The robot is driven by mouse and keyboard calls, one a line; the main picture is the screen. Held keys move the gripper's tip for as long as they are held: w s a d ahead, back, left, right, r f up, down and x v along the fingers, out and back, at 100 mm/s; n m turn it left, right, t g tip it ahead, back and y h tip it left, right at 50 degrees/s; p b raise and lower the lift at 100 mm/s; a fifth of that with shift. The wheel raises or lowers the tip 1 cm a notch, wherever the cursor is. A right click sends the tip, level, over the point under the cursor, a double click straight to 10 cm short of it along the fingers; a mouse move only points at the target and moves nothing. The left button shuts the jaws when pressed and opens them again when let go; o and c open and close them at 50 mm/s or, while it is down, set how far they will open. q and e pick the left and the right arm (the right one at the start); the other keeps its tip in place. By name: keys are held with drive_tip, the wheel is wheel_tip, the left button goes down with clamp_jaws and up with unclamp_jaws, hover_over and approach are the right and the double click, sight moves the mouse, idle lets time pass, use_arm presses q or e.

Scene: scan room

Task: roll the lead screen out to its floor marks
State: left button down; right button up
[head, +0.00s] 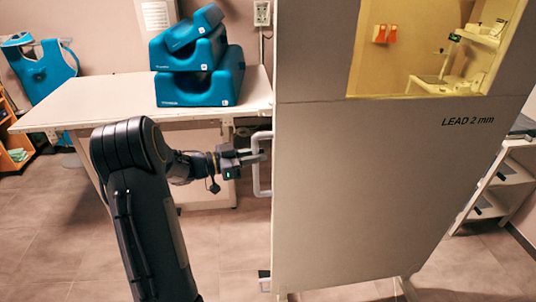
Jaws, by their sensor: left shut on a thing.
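The lead screen (375,180) is a tall pale grey panel marked "LEAD 2 mm", with a yellowish window (435,50) in its upper part. It fills the right half of the head view and looks tilted in the picture. A light grey handle (258,180) sticks out from its left edge. My left gripper (254,157) is shut on the upper part of this handle. My right gripper is not in view. The screen's foot shows partly at the bottom edge. No floor marks can be seen.
A white table (110,105) stands behind my left arm, with stacked blue positioning cushions (197,75). A blue apron (42,70) hangs at the far left beside a wooden shelf (12,135). White shelves (500,185) stand right of the screen. Tiled floor (235,245) shows clear at lower left.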

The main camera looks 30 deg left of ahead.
use_arm(q)
drive_tip(key=shift+s+a+r, duration=0.1)
drive_tip(key=shift+s+a, duration=0.3)
drive_tip(key=shift+a, duration=0.15)
drive_tip(key=c, duration=1.4)
unclamp_jaws()
drive_tip(key=shift+s+a, duration=0.1)
drive_tip(key=shift+s, duration=0.05)
drive_tip(key=b+v, duration=0.1)
drive_tip(key=v, duration=0.6)
drive_tip(key=shift+s+a+b, duration=0.25)
drive_tip(key=shift+b, duration=0.1)
